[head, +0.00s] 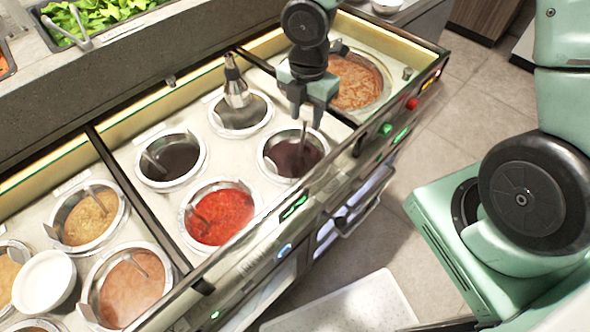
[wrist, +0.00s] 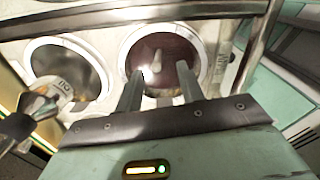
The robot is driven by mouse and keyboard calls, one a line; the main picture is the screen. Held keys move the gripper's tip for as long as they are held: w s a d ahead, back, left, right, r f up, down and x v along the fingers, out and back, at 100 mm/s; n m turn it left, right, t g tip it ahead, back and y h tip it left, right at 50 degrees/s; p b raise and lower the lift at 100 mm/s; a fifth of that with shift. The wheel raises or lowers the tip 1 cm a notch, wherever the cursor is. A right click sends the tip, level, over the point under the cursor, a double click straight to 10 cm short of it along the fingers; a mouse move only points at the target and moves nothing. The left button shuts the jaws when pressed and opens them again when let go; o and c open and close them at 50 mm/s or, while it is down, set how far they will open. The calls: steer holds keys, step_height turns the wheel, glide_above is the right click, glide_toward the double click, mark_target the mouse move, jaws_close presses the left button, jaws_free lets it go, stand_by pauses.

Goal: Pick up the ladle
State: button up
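My gripper (head: 306,114) points down over a round well of dark red sauce (head: 283,158) in the head view. A thin ladle (head: 303,133) stands up from that well, just below my fingers. In the wrist view my gripper (wrist: 160,70) is open, with its two fingers apart. The pale ladle handle (wrist: 157,60) shows between and beyond the fingertips, over the dark red well (wrist: 170,48). I see no contact between finger and handle. The ladle's bowl is hidden in the sauce.
Other wells hold a bright red sauce (head: 222,212), a dark sauce (head: 176,158) and an orange-brown sauce (head: 355,83), several with ladles. A dark and silver bottle-like utensil (head: 235,88) stands in a neighbouring well. The counter's front rail has lit buttons (head: 386,129).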

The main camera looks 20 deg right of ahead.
mark_target(304, 136)
steer(key=f, duration=0.3)
steer(key=f+b, duration=0.1)
steer(key=f, duration=0.2)
steer(key=shift+w+f, duration=0.2)
steer(key=shift+f, duration=0.05)
jaws_close()
